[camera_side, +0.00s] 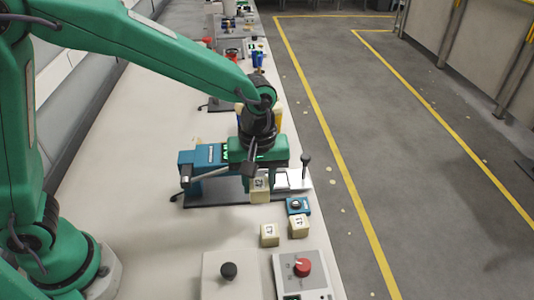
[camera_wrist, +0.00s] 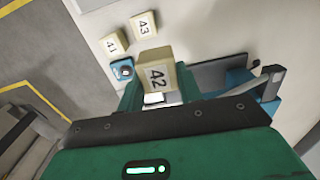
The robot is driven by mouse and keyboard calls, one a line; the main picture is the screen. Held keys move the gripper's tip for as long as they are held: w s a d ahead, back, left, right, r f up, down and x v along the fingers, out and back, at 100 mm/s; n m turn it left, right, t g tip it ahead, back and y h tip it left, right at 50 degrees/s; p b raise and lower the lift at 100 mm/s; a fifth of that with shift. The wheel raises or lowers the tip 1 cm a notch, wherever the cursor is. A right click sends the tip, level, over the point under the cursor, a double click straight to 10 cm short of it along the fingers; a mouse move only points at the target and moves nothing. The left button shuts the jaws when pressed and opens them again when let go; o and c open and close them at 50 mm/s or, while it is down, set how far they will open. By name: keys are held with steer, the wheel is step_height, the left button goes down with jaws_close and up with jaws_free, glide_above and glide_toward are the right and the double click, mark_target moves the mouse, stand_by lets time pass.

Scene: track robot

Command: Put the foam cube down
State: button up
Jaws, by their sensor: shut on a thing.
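My gripper (camera_side: 259,178) is shut on a cream foam cube (camera_side: 260,192) marked 42. In the wrist view the cube (camera_wrist: 157,76) sits between my green fingers, its number face showing sideways. It looks larger than the other cubes there, so it appears raised above the bench; the exact gap beneath it cannot be told. Two similar cubes rest on the bench: one marked 43 (camera_side: 269,235), also in the wrist view (camera_wrist: 143,24), and one marked 41 (camera_side: 299,226), also there (camera_wrist: 112,45).
A small blue button box (camera_side: 298,206) stands beside cube 41. A teal device (camera_side: 200,158) with a lever and dark base lies left of and behind my gripper. A control box with a red knob (camera_side: 303,267) stands at the front. Bare bench (camera_side: 140,180) lies left.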

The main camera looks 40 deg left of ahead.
steer(key=w+d+r, duration=0.2)
steer(key=w+d, duration=0.1)
steer(key=w, duration=0.2)
steer(key=w+a+f, duration=0.7)
steer(key=w+a, duration=0.1)
steer(key=shift+w+a+f, duration=0.15)
steer(key=shift+w+a, duration=0.05)
steer(key=shift+w, duration=0.05)
steer(key=shift+f, duration=0.1)
steer(key=shift+f, duration=1.95)
steer(key=shift+f, duration=0.1)
steer(key=o, duration=1)
steer(key=shift+c, duration=0.2)
